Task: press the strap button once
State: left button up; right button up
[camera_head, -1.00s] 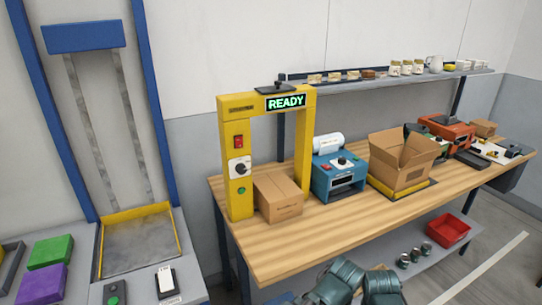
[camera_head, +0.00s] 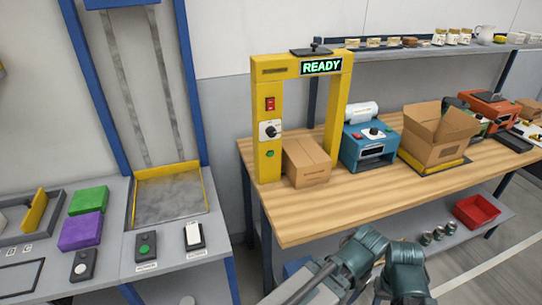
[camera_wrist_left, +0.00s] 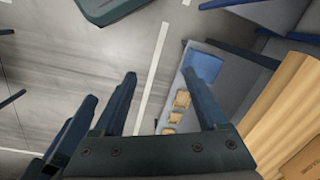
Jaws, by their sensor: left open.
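The yellow strapping arch (camera_head: 267,85) stands on the wooden bench in the head view, with a lit READY display (camera_head: 321,67). Its left post carries a red switch (camera_head: 270,103), a dial (camera_head: 270,130) and, lowest, a small green button (camera_head: 270,154). A closed carton (camera_head: 308,163) sits at the foot of the arch. My left gripper (camera_wrist_left: 160,75) is open and empty in the left wrist view, above the floor beside the bench and apart from the arch. In the head view only links of my arms show at the bottom, and my right gripper is out of sight.
The wooden bench (camera_head: 300,225) also holds a blue machine (camera_head: 368,148) and an open carton (camera_head: 435,145). A red bin (camera_head: 477,212) sits on the lower shelf. At left, a grey counter has another green button (camera_head: 145,247) and green (camera_head: 89,201) and purple (camera_head: 81,231) blocks.

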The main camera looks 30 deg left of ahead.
pick_arm(q)
grip_shut()
dwell(1.5)
